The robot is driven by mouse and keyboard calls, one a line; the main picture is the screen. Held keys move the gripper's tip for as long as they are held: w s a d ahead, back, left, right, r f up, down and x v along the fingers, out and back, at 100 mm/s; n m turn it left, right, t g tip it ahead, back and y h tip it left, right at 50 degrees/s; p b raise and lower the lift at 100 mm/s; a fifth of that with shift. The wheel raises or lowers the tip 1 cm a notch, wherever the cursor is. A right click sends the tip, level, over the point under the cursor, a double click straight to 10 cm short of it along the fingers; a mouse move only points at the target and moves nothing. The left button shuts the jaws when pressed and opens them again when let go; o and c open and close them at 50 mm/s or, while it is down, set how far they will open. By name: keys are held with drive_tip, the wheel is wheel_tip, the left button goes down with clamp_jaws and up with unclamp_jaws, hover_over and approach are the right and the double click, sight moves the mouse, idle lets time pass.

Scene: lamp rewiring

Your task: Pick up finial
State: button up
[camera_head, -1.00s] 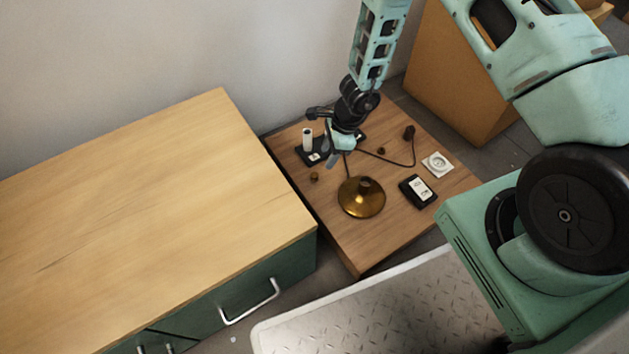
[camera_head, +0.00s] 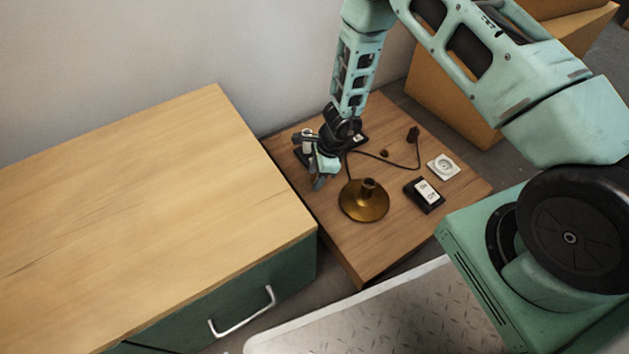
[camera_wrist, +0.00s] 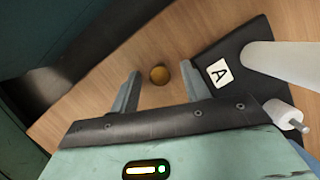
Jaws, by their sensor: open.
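My gripper is open and empty. In the head view my gripper (camera_head: 319,182) points down over the left part of the table, left of the brass lamp base (camera_head: 360,208). How far the fingertips are above the tabletop is unclear.
A black switch box (camera_head: 424,195), white socket (camera_head: 443,167) and dark cord (camera_head: 417,155) lie farther right. A taller wooden-topped cabinet (camera_head: 130,190) borders the table on the left.

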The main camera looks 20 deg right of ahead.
clamp_jaws()
